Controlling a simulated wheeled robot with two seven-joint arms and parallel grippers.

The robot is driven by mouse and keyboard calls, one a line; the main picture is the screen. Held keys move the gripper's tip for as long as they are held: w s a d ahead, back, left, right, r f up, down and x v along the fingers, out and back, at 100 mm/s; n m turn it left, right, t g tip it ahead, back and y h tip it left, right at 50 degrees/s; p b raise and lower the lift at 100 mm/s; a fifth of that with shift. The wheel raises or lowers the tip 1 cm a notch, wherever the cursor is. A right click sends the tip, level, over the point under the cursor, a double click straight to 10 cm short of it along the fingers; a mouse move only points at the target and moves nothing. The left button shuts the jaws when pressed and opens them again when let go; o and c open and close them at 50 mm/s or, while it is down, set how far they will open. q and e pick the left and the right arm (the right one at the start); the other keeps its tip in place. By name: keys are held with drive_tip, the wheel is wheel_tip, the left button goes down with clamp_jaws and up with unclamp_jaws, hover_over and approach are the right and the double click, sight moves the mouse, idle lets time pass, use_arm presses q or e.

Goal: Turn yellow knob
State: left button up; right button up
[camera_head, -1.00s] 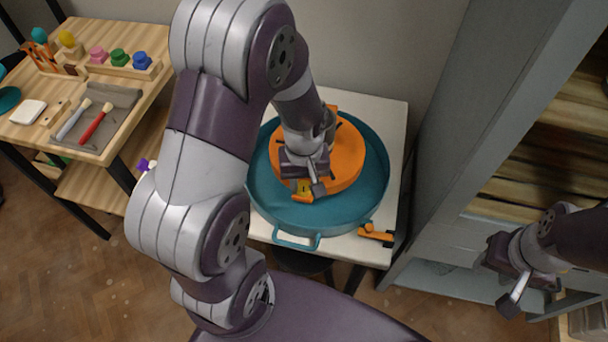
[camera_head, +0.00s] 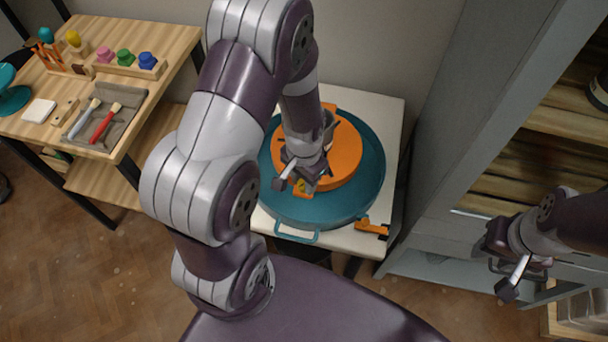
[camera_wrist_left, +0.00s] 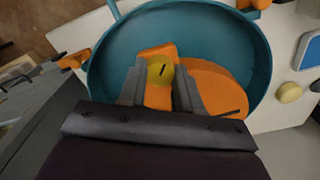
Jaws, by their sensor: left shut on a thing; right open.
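The yellow knob (camera_wrist_left: 160,72) has a black line on its face and sits on an orange block at the edge of the round orange part (camera_head: 345,155) in a teal basin (camera_head: 372,180). My left gripper (camera_wrist_left: 160,66) points down with one finger on each side of the knob and is shut on it. In the head view, the knob (camera_head: 303,187) is partly hidden under this gripper. My right gripper (camera_head: 518,275) is open and empty at the right, away from the basin.
The basin stands on a white table (camera_head: 390,110), with an orange clamp-like piece (camera_head: 372,229) at its front right. A wooden bench (camera_head: 170,45) with brushes and coloured knobs is at left. A grey shelf unit (camera_head: 480,90) is close on the right.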

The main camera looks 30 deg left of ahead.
use_arm(q)
drive_tip(key=shift+w+m, duration=0.1)
drive_tip(key=shift+m, duration=0.5)
drive_tip(key=o, duration=1)
drive_tip(key=shift+o, duration=0.2)
drive_tip(key=shift+r, duration=0.1)
wheel_tip(320, 180, up, 13)
drive_tip(key=p, duration=0.1)
drive_tip(key=shift+f, duration=0.2)
